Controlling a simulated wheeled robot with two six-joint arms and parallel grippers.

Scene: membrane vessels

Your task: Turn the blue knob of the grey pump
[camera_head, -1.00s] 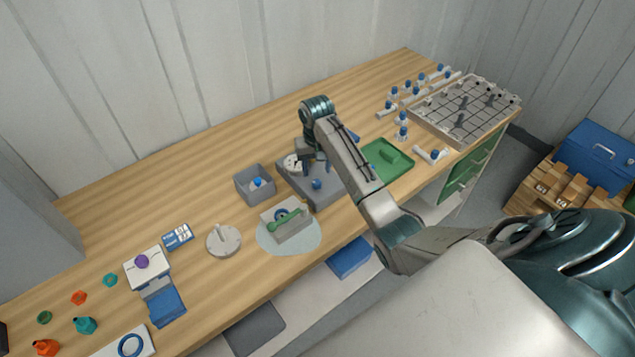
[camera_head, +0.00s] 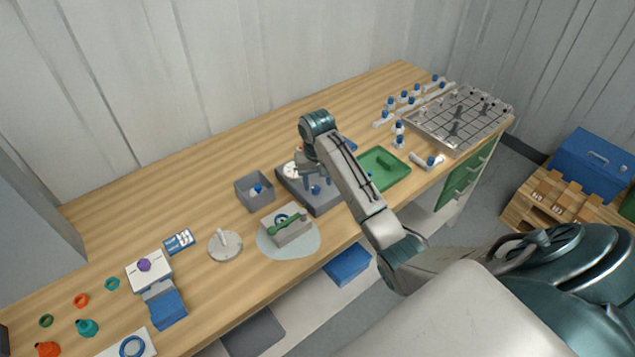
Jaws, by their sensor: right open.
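The grey pump (camera_head: 325,204) stands near the middle of the bench, a flat grey box with a round white gauge (camera_head: 291,170) at its back left. Its small blue knob (camera_head: 316,190) shows on top, partly crowded by my gripper. My right gripper (camera_head: 313,182) is open and points down over the pump, close to the knob. I cannot tell whether its fingers touch the knob. My left gripper is not in view.
A green tray (camera_head: 391,163) lies to the right. A gridded rack (camera_head: 460,120) stands at the far right. The bench behind is clear.

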